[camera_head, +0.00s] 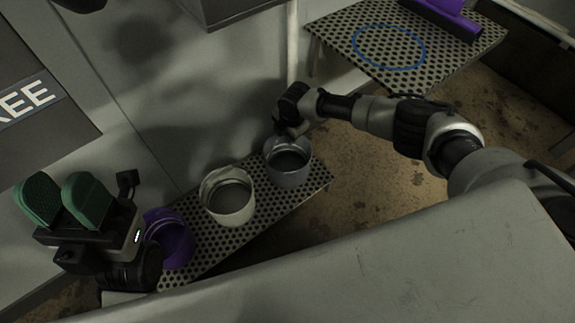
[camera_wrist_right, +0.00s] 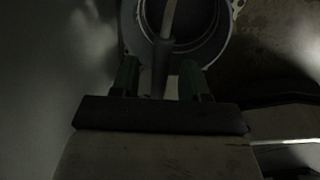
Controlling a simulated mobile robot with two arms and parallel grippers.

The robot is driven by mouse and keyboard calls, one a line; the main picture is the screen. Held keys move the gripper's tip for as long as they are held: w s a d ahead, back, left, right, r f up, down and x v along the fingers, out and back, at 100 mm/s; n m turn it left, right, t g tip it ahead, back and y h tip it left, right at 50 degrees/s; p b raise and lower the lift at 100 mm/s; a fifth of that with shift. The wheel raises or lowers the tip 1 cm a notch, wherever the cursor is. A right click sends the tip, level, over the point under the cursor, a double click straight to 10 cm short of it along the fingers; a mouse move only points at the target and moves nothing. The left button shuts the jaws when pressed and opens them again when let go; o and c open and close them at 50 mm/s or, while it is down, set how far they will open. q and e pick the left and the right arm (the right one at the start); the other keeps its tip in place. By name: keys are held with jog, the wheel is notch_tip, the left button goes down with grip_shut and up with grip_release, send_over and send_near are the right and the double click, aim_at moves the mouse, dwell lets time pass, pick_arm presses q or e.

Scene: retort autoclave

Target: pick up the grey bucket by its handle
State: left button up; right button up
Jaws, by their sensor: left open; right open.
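The grey bucket (camera_head: 288,176) stands at the far right end of a perforated bench (camera_head: 262,206). My right gripper (camera_head: 284,133) is at its back rim, pointing down, its fingertips hard to make out in the head view. In the right wrist view the bucket (camera_wrist_right: 217,48) is at the top, and its handle (camera_wrist_right: 168,18) runs down toward the gap between the green fingers of my right gripper (camera_wrist_right: 158,78). The fingers are apart, with the handle's grip between them. My left gripper (camera_head: 62,198) is open and empty at the left, away from the bucket.
A white bucket (camera_head: 229,209) stands just left of the grey one, and a purple bucket (camera_head: 172,240) is further left on the bench. A wall (camera_head: 150,110) rises close behind. A second perforated table (camera_head: 345,30) with a blue ring (camera_head: 390,66) is at upper right.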

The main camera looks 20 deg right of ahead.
jog(key=shift+w+f, duration=0.1)
jog(key=shift+f, duration=0.25)
jog(key=shift+c, duration=0.4)
grip_shut()
jog(key=shift+r, duration=0.15)
